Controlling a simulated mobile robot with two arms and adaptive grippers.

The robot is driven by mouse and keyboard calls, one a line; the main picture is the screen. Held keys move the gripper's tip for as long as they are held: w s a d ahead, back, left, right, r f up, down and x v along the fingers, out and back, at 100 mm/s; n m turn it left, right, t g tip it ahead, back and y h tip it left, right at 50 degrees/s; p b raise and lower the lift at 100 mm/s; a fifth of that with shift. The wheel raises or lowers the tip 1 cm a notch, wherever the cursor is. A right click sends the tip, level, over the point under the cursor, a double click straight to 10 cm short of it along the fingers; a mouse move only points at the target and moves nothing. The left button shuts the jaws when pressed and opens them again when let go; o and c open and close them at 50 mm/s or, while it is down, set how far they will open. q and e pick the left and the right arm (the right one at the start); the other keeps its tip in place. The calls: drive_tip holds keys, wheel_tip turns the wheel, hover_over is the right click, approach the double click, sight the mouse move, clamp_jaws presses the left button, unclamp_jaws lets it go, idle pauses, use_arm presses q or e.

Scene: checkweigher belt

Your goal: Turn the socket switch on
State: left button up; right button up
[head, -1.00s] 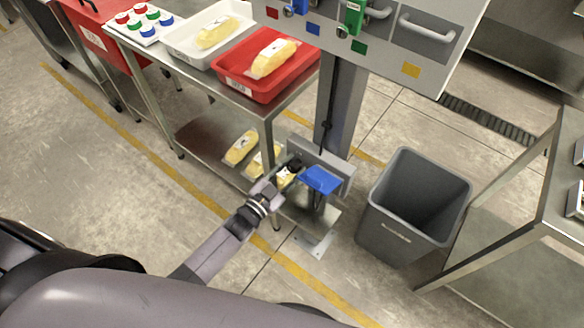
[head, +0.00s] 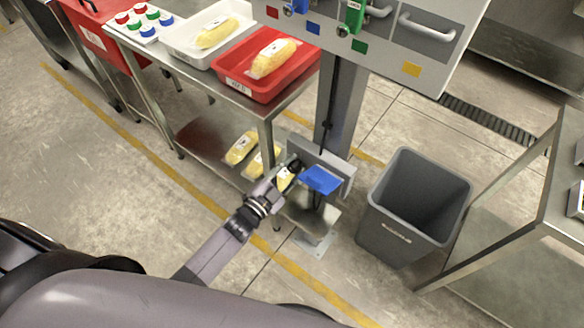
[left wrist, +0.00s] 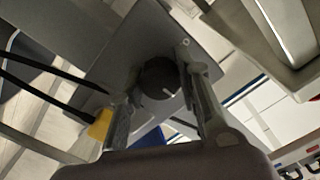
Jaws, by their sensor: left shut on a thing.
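The socket switch is a round black knob (left wrist: 160,78) with a white mark, on a grey plate in the left wrist view. My left gripper (left wrist: 158,68) has one finger on each side of the knob and is shut on it. In the head view my left gripper (head: 288,168) is at the left side of the grey socket panel (head: 335,168), low on the post. The knob is hidden there behind the gripper. A blue flap (head: 321,180) sticks out from the panel, just right of the gripper. My right gripper is not in view.
A steel trolley (head: 185,80) with trays stands left of the post; yellow packs lie on its lower shelf (head: 205,150). A grey bin (head: 395,232) stands right of the panel. Black cables (left wrist: 40,65) and a yellow part (left wrist: 100,124) are near the gripper.

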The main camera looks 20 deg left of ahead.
use_arm(q)
drive_tip(key=o, duration=1.1)
drive_tip(key=shift+o, duration=0.2)
drive_tip(key=shift+a, duration=0.1)
drive_tip(key=shift+s, duration=0.1)
drive_tip(key=v, duration=1.2)
